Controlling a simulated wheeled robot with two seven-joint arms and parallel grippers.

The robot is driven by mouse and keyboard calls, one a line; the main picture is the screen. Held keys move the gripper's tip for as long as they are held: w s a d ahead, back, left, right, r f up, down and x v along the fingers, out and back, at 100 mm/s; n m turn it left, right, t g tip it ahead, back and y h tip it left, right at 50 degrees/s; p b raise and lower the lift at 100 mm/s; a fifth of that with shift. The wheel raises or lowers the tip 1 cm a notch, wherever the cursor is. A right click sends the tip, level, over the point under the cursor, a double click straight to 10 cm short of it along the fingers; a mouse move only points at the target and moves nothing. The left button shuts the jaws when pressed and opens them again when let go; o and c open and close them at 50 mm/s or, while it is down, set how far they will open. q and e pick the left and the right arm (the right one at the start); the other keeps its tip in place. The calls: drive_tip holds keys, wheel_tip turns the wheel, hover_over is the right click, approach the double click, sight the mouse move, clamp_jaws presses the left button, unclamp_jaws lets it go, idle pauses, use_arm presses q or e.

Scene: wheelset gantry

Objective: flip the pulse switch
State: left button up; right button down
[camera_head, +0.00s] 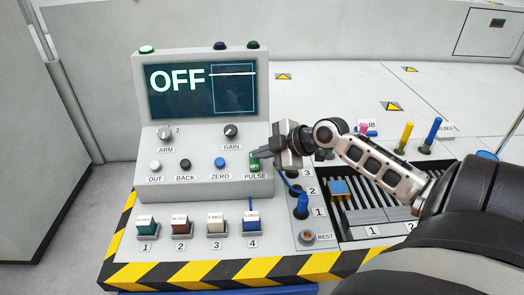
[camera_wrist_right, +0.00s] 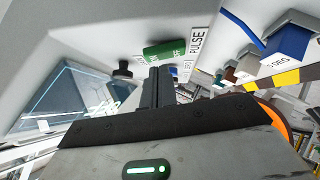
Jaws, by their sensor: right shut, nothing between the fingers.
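The pulse switch (camera_head: 254,164) is a small green rocker above the PULSE label, at the right end of the console's lower row. Its face reads OFF in the head view. In the right wrist view the green switch (camera_wrist_right: 165,49) lies just beyond the fingertips, beside the PULSE label. My right gripper (camera_head: 258,154) is shut and empty, its fingertips at the upper edge of the switch. The closed fingers also show in the right wrist view (camera_wrist_right: 157,84). I cannot tell whether they touch the switch. My left gripper is not in view.
The console screen (camera_head: 200,90) reads OFF. The GAIN knob (camera_head: 230,131) and blue ZERO button (camera_head: 220,163) sit left of the switch. Several coloured blocks (camera_head: 181,222) stand along the front. A blue cable plug (camera_head: 300,206) and a slotted rack (camera_head: 375,195) are to the right.

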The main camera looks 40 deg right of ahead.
drive_tip(key=shift+w+d+f, duration=0.15)
drive_tip(key=shift+f, duration=0.2)
drive_tip(key=shift+w+d+f+g, duration=0.1)
drive_tip(key=shift+w+d+g, duration=0.15)
drive_tip(key=shift+g, duration=0.05)
drive_tip(key=shift+s+f, duration=0.1)
drive_tip(key=shift+f, duration=0.05)
drive_tip(key=shift+a, duration=0.1)
drive_tip(key=shift+s+a+f, duration=0.5)
drive_tip(key=shift+s, duration=0.1)
